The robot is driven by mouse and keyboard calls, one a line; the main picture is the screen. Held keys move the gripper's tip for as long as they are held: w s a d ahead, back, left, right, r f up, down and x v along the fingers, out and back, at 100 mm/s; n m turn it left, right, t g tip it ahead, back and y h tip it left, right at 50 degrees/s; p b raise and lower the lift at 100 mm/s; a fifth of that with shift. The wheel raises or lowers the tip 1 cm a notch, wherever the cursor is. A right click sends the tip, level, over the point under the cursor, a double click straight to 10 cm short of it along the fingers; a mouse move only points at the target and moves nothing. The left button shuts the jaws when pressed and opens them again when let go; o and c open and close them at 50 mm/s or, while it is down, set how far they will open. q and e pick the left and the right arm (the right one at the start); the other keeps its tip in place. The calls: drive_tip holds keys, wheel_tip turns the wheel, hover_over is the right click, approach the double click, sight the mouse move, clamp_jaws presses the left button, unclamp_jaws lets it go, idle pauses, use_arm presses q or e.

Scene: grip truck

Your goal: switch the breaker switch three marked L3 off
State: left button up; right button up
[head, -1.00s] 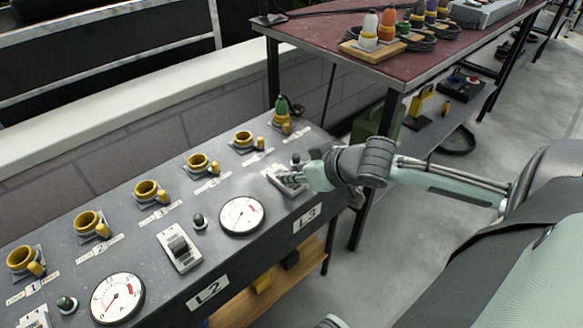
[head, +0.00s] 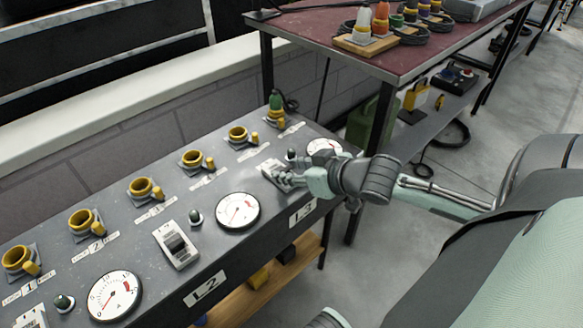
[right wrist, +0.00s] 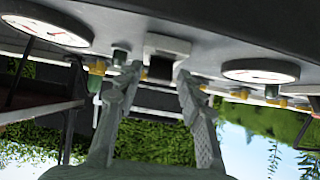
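The L3 breaker switch (head: 269,167) is a pale plate with a dark lever on the sloping grey panel, above the L3 label (head: 302,211). My right gripper (head: 284,181) is at this switch and partly hides it. In the right wrist view, the switch's pale plate (right wrist: 167,43) and dark lever (right wrist: 160,68) show between the two spread fingertips (right wrist: 158,76). The gripper is open, with a gap beside the lever; I cannot tell whether a finger touches it. The lever's position is unclear. My left gripper is not in view.
The L2 switch (head: 177,244) and a round gauge (head: 238,211) lie left of my right gripper. Another gauge (head: 324,147) and a small dark knob (head: 291,155) are close behind it. Yellow sockets (head: 197,160) line the panel's back. A red-topped table (head: 400,62) stands beyond.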

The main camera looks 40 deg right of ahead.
drive_tip(key=shift+o, duration=0.4)
drive_tip(key=shift+s, duration=0.1)
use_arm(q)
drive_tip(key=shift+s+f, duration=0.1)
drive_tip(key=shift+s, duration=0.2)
use_arm(e)
drive_tip(key=v, duration=0.7)
drive_tip(key=shift+r, duration=0.1)
